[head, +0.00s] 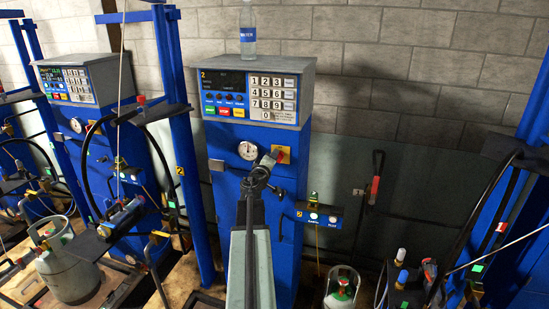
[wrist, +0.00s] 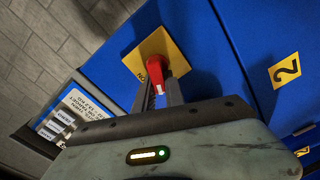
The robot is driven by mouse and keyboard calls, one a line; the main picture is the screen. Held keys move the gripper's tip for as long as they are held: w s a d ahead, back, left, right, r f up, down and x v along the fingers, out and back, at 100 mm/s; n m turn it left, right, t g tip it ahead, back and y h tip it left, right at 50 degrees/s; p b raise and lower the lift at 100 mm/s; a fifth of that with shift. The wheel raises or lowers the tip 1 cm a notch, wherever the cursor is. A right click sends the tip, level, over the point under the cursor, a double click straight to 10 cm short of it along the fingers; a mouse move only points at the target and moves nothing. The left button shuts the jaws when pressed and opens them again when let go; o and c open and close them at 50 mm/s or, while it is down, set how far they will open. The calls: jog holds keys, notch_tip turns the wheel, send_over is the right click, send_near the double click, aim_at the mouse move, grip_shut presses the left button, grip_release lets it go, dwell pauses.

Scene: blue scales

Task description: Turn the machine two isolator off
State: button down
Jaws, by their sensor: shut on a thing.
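The machine two isolator is a red rotary handle on a yellow square plate (head: 284,150), on the blue front of the scale marked 2 (head: 230,190). In the wrist view the red handle (wrist: 174,62) stands out from its yellow plate (wrist: 150,50). My gripper (head: 272,160) has reached the handle from the front. In the wrist view its dark fingers (wrist: 160,90) are closed on the handle's near end. In the head view my gripper partly covers the handle. The machine's display (head: 224,79) looks dark.
A bottle (head: 248,28) stands on top of machine two. A round gauge (head: 248,150) sits just left of the isolator. A small button box (head: 318,215) sticks out at the lower right. A neighbouring scale (head: 75,80) at left has a lit display.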

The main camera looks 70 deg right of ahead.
jog(key=n, duration=0.2)
jog(key=f+n, duration=0.1)
jog(key=n, duration=0.1)
jog(key=shift+w+n+b, duration=0.1)
jog(key=shift+n+b, duration=0.2)
jog(key=shift+b, duration=0.05)
dwell(0.3)
jog(key=c, duration=1.4)
grip_release()
jog(key=a, duration=0.8)
jog(key=shift+s, duration=0.25)
